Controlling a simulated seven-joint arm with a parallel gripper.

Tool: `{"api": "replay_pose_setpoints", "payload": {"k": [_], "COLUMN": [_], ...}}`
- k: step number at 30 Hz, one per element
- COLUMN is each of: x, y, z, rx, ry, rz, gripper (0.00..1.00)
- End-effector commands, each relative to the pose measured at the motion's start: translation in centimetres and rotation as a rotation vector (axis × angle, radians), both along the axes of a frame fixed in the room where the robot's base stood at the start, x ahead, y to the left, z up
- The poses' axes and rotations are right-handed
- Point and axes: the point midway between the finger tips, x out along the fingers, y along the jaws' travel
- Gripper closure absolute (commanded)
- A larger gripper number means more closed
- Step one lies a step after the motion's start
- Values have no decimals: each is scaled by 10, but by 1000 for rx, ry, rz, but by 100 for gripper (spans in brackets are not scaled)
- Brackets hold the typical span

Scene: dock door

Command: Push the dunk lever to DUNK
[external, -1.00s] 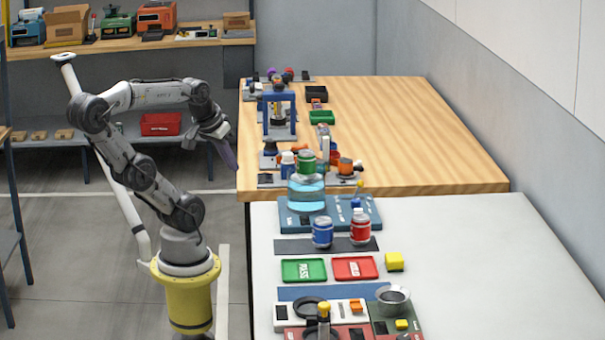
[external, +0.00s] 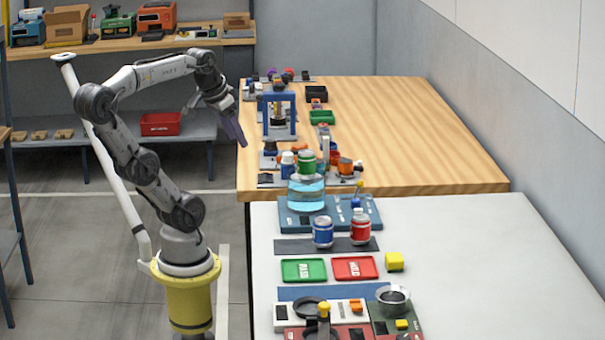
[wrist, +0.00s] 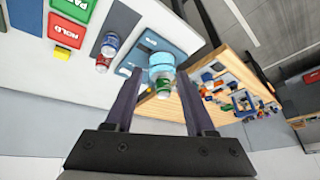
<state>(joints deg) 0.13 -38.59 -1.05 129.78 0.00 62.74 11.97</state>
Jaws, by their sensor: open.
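A blue station plate (external: 368,212) sits at the far end of the white table and carries a clear tank of light-blue liquid (external: 307,194). A small lever with a yellow knob (external: 359,187) rises at the plate's back right; any DUNK marking is too small to read. My gripper (external: 242,142) is in the air left of the tables, apart from the plate and lever. In the wrist view my gripper (wrist: 158,80) is open, with the tank (wrist: 161,63) showing beyond the fingers and the plate (wrist: 150,42) behind it.
Green (external: 304,270) and red (external: 355,267) trays and a yellow block (external: 394,262) lie nearer. The white table's right side is clear.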

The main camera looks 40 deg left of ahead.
Motion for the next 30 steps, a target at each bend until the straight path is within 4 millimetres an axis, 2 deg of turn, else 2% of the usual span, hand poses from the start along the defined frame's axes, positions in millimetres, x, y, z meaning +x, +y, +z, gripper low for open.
{"api": "replay_pose_setpoints", "payload": {"k": [1, 6, 10, 15, 19, 23, 26, 30], "x": [13, 61, 105, 164, 210, 255, 288, 331], "y": [-1, -4, -9, -17, -25, -34, -42, -55], "z": [18, 69, 96, 113, 113, 102, 86, 52], "rx": [14, 60, 89, 117, 133, 144, 149, 152], "ry": [5, 46, 84, 135, 176, 219, 252, 301], "rz": [-31, -140, -221, -313, -377, -433, -471, -514], "gripper": [45, 45, 45, 45, 45, 45, 45, 45]}}
